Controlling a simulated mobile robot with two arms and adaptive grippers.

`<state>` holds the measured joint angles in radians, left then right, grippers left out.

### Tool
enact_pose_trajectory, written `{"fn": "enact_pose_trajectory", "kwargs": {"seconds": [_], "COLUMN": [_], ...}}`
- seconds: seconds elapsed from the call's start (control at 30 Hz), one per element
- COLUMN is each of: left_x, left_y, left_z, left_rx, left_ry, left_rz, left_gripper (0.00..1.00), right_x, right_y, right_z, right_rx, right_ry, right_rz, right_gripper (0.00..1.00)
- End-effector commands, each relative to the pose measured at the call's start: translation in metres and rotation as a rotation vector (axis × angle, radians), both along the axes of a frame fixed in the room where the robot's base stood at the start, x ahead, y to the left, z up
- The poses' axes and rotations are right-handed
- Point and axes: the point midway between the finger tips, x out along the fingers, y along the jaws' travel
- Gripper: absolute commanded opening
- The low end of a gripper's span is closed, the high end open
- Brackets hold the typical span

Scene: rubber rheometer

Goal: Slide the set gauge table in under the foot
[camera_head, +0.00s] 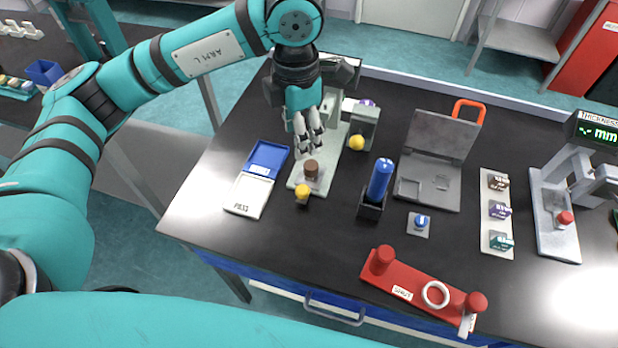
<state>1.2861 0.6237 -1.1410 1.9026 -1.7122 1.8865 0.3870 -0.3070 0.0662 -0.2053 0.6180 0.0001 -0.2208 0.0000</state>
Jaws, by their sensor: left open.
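The thickness gauge (598,128) stands at the far right with its "mm" display and an arm over a pale base (552,205). A red knob (565,218) sits on that base; I cannot tell whether it belongs to a sliding gauge table, and the foot is not clear. My left gripper (310,145) is open, pointing down over a pale green stand (325,160), far from the gauge. My left arm hides part of the stand. My right gripper is out of view.
A blue-and-white case (250,195) lies left of the stand. A black holder with a blue cylinder (380,180), an open grey case (428,185) and a strip of labelled blocks (497,220) lie between gripper and gauge. A red rack (410,282) is at the front.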

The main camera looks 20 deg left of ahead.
Motion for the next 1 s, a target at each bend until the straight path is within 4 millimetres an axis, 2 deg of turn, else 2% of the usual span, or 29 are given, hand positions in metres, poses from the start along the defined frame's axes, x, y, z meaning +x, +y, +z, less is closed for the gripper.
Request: {"fn": "enact_pose_trajectory", "kwargs": {"seconds": [0.17, 0.4, 0.7, 0.83, 1.0], "left_x": [-0.001, -0.001, -0.001, -0.001, 0.0], "left_y": [0.0, 0.0, 0.0, 0.0, -0.001], "left_z": [-0.019, -0.068, -0.132, -0.153, -0.169], "left_rx": [0.001, 0.002, 0.002, 0.002, 0.0], "left_ry": [0.005, 0.007, 0.006, 0.004, 0.001], "left_rz": [0.0, 0.001, 0.001, 0.0, 0.0], "left_gripper": [0.53, 0.53, 0.53, 0.53, 0.53], "right_x": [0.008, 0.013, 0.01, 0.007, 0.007], "right_y": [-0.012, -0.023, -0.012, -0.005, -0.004], "right_z": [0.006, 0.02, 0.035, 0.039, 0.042], "right_rx": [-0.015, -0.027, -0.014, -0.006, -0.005], "right_ry": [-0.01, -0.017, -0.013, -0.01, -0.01], "right_rz": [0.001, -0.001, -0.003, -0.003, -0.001], "right_gripper": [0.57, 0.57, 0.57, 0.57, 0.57]}}
